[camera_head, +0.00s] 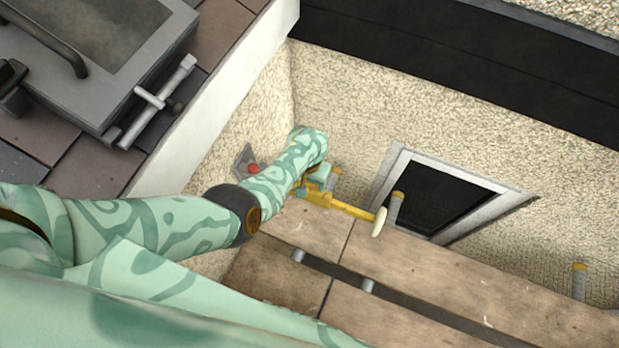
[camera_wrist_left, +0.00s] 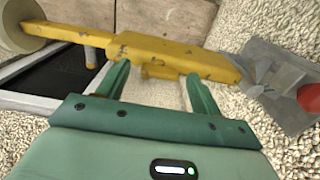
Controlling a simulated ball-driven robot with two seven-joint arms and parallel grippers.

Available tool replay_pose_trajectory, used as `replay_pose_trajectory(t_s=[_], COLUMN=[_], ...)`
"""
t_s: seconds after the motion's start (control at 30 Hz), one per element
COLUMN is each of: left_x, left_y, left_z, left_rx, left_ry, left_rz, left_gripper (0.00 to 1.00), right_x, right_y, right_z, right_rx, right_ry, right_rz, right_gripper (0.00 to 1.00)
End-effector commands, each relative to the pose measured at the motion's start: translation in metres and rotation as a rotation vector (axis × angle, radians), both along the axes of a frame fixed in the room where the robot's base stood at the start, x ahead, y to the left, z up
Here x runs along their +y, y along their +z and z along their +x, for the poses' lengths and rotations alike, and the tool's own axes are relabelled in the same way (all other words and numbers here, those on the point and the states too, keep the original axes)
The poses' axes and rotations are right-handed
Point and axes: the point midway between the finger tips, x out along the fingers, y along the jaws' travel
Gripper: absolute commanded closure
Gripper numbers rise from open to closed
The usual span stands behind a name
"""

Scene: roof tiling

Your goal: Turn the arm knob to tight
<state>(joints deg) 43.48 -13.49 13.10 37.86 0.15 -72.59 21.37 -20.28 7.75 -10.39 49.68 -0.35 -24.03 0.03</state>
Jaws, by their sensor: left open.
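A yellow arm (camera_head: 345,206) with a pale disc (camera_head: 378,222) at one end reaches out from a corner of the rough wall. In the left wrist view the yellow arm (camera_wrist_left: 165,56) runs across the top, with a small yellow tab below it. A grey plate (camera_wrist_left: 280,85) with a red knob (camera_wrist_left: 310,97) is on the wall at its right end; the red knob also shows in the head view (camera_head: 253,169). My left gripper (camera_wrist_left: 158,72) is open, its fingertips at the yellow arm on either side of the tab; contact is unclear. I cannot tell which part is the arm knob.
A framed dark window (camera_head: 437,197) is in the wall right of the arm. Wooden planks (camera_head: 440,265) with metal posts (camera_head: 579,282) lie below. A hatch (camera_head: 100,60) sits on the tiled roof at the upper left, beyond a white edge (camera_head: 215,95).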

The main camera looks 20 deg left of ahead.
Motion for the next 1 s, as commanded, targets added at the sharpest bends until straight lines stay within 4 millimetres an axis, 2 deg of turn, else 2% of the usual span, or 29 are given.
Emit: replay_pose_trajectory(t_s=[0.23, 0.27, 0.4, 0.77, 1.0], left_x=[0.0002, 0.0002, 0.0002, 0.0005, 0.001], left_y=[0.0005, 0.0005, 0.0003, 0.0004, 0.0005], left_z=[0.0006, 0.0006, 0.0004, 0.0002, -0.0002], left_rx=[-0.002, -0.002, -0.001, 0.0, 0.001], left_ry=[0.0, 0.0, 0.0, -0.034, -0.166], left_rz=[0.0, 0.0, 0.0, 0.001, 0.001], left_gripper=[0.35, 0.4, 0.79, 0.79, 0.79], right_x=[-0.0003, -0.0003, -0.0002, 0.0002, 0.0003], right_y=[0.0003, 0.0003, 0.0004, 0.0012, 0.0038], right_z=[0.0005, 0.0005, 0.0004, 0.0006, -0.0031], right_rx=[0.0, 0.0, 0.0, -0.002, 0.0], right_ry=[0.001, 0.001, 0.001, 0.0, -0.005], right_rz=[-0.001, -0.001, -0.001, 0.0, 0.001], right_gripper=[0.57, 0.57, 0.57, 0.57, 0.57])
